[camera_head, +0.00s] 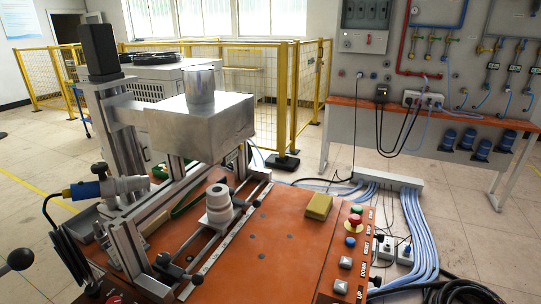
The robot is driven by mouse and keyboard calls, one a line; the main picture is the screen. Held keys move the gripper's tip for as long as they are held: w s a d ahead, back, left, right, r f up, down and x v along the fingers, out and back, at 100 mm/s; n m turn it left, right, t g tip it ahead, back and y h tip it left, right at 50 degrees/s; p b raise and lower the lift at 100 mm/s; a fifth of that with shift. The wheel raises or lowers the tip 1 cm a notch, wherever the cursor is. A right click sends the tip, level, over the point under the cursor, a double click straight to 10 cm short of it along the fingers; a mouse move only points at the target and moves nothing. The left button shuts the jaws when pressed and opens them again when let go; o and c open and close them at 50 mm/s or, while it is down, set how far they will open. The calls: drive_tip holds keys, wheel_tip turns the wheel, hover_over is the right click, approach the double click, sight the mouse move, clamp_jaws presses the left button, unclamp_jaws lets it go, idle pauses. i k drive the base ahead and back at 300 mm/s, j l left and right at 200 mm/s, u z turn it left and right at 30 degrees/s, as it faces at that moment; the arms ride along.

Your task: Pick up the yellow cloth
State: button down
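A small folded-looking yellow block (319,206), which I take for the yellow cloth, lies on the orange-red top of the machine table (285,240). It sits near the table's right side, just left of the control buttons. It looks flat and nothing touches it from above. My gripper is not in view.
A white stepped cylinder (219,203) stands on a rail left of the cloth. A large metal block (197,125) on a frame rises behind it. A red emergency button (354,221) and other buttons line the right edge. The table around the cloth is clear.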

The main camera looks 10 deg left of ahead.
sight(320, 205)
drive_tip(key=i+l, duration=0.5)
drive_tip(key=l, duration=0.15)
drive_tip(key=i+l, duration=0.5)
drive_tip(key=i+l+u, duration=0.1)
drive_tip(key=i+l, duration=0.4)
drive_tip(key=l, duration=0.25)
